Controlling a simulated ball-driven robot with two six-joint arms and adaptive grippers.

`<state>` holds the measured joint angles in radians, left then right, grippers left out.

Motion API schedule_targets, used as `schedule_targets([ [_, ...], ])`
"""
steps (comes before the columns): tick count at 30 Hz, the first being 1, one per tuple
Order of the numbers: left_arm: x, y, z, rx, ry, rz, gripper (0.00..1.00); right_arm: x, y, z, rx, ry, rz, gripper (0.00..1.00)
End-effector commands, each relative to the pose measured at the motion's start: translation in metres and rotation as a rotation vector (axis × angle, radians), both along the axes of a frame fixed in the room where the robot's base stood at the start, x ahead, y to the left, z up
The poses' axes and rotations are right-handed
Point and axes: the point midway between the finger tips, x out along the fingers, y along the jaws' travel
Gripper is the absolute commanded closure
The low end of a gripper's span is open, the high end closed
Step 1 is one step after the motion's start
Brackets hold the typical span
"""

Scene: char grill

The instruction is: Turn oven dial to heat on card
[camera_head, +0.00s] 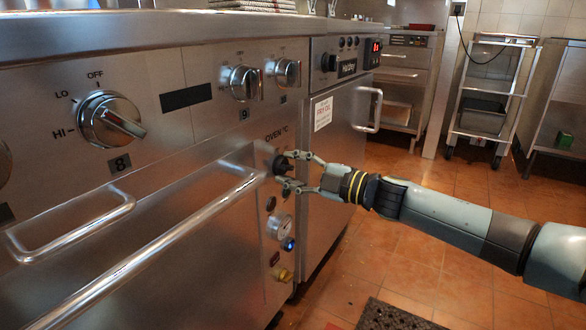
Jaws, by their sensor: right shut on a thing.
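The black oven dial (281,162) sits under the "OVEN °C" label on the front panel of the steel range. My right gripper (284,172) reaches in from the right and is shut on this dial, with one finger above and one below. The fingers and the angle hide most of the dial's markings, so I cannot read its setting. No card with a heat on it can be made out in this view. My left gripper is not in view.
The oven's long handle (150,262) runs just left of the dial. Below the dial are a gauge (281,228), a blue-lit button and a yellow knob. Large chrome knobs (110,120) line the upper panel. A fryer (342,120) stands right; tiled floor is open beyond.

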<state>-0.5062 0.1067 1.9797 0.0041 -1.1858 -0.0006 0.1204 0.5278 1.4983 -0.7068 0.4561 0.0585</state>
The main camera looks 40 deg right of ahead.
Motion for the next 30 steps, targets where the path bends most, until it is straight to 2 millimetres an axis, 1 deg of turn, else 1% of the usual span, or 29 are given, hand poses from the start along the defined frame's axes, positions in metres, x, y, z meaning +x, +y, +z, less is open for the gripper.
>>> schedule_targets([
  [1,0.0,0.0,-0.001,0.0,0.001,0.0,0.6,-0.001,0.001,-0.002,-0.038,-0.013,0.002,0.95],
  [10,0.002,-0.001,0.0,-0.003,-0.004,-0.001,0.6,-0.002,0.0,-0.004,-0.303,-0.121,0.003,0.95],
  [30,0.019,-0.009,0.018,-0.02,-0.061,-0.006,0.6,-0.002,0.0,-0.005,-0.873,-0.355,0.003,0.95],
])
